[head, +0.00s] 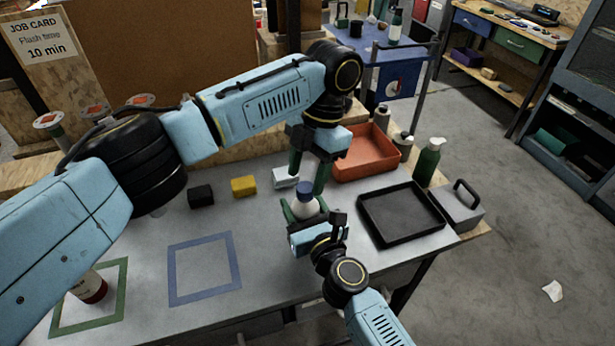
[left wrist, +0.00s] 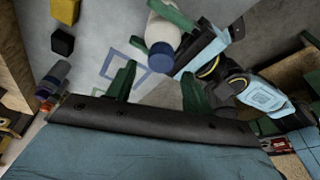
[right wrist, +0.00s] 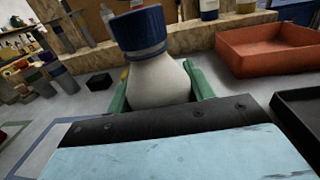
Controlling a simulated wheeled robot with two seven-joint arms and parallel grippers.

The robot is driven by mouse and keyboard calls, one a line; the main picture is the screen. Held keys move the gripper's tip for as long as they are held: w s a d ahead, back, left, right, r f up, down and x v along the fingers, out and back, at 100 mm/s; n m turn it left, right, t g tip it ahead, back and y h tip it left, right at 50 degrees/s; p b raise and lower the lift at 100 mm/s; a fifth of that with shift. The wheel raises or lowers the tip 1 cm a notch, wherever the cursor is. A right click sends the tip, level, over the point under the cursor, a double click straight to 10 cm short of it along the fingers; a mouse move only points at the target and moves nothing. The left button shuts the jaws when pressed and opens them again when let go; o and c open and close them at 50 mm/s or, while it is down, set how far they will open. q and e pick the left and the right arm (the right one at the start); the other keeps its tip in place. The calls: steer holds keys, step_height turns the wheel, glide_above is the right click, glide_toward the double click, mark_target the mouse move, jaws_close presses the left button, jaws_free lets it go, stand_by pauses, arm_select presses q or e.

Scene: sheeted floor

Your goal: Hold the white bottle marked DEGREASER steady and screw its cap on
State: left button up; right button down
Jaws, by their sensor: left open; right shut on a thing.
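The white bottle (head: 304,208) stands upright on the grey bench, with a blue cap (head: 305,188) on its neck. Its label is not readable in these frames. My right gripper (head: 302,212) is shut around the bottle's body; the right wrist view shows the white body (right wrist: 158,82) between the green fingers and the ribbed blue cap (right wrist: 139,32) above. My left gripper (head: 309,175) is open just above and around the cap's height, with its fingers pointing down. In the left wrist view the cap (left wrist: 161,57) lies beyond the open fingers (left wrist: 158,88), not clearly between them.
A black tray (head: 401,236) and an orange bin (head: 368,178) lie to the right. Black (head: 200,195), yellow (head: 244,186) and white blocks (head: 285,178) lie behind the bottle. A green bottle (head: 428,163) stands at the back right. Taped blue (head: 172,272) and green squares mark the left.

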arm_select(q)
step_height(320, 180, up, 2)
steer(key=shift+r, duration=0.2)
steer(key=shift+n, duration=0.3)
steer(key=shift+c, duration=0.4)
